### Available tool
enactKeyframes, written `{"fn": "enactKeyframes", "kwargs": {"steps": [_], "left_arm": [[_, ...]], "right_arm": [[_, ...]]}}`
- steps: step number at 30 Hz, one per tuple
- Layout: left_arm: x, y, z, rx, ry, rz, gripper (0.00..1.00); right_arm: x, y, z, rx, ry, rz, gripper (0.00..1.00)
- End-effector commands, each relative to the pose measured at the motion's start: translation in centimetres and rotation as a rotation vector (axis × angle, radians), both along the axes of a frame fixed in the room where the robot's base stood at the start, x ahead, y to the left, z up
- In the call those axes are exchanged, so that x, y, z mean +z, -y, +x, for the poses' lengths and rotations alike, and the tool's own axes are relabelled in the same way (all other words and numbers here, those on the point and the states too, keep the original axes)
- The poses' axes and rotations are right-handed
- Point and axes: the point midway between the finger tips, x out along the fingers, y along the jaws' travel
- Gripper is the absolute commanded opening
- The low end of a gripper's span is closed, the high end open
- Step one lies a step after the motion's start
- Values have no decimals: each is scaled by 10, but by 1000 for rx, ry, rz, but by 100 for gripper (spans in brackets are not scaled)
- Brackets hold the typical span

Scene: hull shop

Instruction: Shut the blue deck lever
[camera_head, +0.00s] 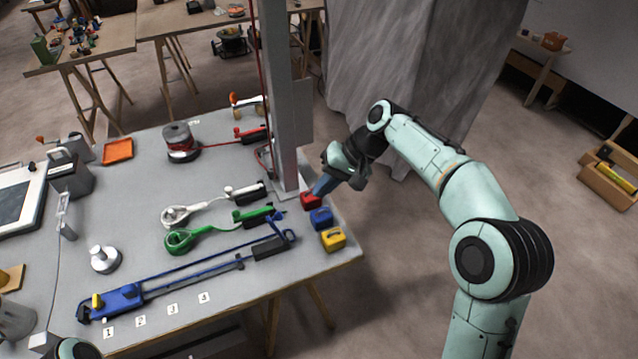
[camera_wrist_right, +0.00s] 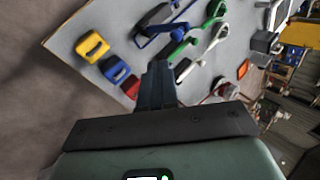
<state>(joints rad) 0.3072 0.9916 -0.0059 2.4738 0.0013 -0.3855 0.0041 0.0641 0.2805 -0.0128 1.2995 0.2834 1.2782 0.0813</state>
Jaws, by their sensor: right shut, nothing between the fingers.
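The long blue lever (camera_head: 190,272) lies along the front of the grey table, with a blue block at its left end and a dark grip block at its right end. Part of it shows at the top of the wrist view (camera_wrist_right: 160,27). My right gripper (camera_head: 318,190) is shut and empty, pointing down just above the red block (camera_head: 311,201), to the right of the levers. Its closed fingers also show in the wrist view (camera_wrist_right: 158,80). Whether it touches the red block I cannot tell. My left gripper is not in view.
A blue block (camera_head: 321,218) and a yellow block (camera_head: 333,239) stand along the table's right edge. A green lever (camera_head: 220,232) and a white lever (camera_head: 205,205) lie behind the blue lever. A grey post (camera_head: 281,100) rises behind the red block. Small numbered labels line the front edge.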

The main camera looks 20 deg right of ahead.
Motion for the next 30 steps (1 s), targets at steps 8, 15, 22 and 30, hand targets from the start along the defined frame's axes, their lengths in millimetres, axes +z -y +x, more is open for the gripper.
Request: {"fn": "enactKeyframes", "kwargs": {"steps": [8,15,22,30], "left_arm": [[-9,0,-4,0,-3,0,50],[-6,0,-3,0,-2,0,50],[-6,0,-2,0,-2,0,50],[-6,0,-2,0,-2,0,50]], "right_arm": [[-52,-34,10,3,-5,1,0],[-68,-63,20,3,-2,0,0],[-71,-72,23,-1,-1,-1,0],[-71,-72,23,-1,-1,-1,0]]}}
